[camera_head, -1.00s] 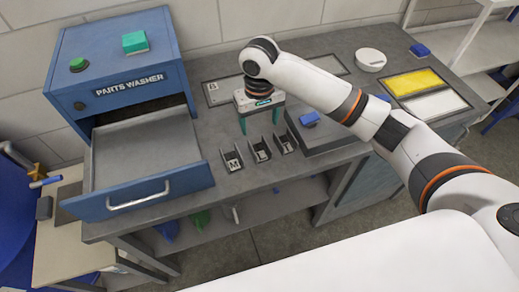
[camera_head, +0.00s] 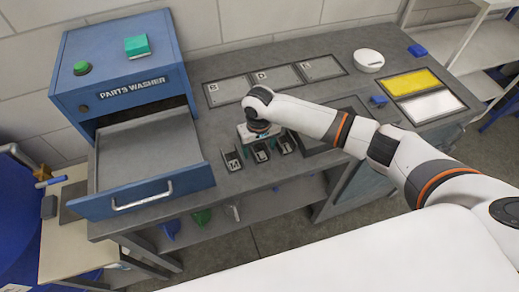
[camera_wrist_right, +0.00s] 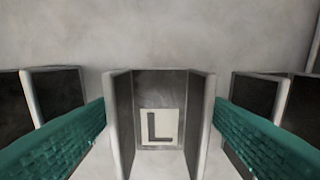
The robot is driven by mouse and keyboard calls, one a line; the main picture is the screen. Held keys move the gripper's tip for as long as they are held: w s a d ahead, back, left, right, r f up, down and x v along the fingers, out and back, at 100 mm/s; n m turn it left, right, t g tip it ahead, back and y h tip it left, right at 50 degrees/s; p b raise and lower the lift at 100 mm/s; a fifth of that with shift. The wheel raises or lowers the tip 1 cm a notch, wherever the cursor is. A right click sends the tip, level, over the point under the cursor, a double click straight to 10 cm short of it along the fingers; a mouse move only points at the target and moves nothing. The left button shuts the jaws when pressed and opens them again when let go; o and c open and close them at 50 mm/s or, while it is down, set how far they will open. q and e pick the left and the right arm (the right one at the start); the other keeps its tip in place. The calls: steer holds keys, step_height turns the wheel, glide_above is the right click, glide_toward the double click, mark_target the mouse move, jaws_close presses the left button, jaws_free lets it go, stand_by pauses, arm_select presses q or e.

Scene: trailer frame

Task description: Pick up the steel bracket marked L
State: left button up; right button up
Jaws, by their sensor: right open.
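The steel bracket marked L (camera_wrist_right: 158,88) is a U-shaped grey channel with a white L label, centred in the right wrist view. In the head view it is the middle one (camera_head: 262,153) of a row of brackets on the bench, partly covered by my right gripper. My right gripper (camera_head: 262,141) is open above it. In the wrist view its teal fingers stand to the left and right of the L bracket, with a gap on each side. My left gripper is not in view.
The bracket marked M (camera_head: 232,161) stands close on the left and another bracket (camera_head: 285,146) close on the right. The blue parts washer (camera_head: 130,85) has its drawer (camera_head: 140,203) pulled out at left. Lettered plates (camera_head: 277,77) lie behind; yellow and white panels lie right.

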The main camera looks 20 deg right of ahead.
steer(key=c, duration=1.3)
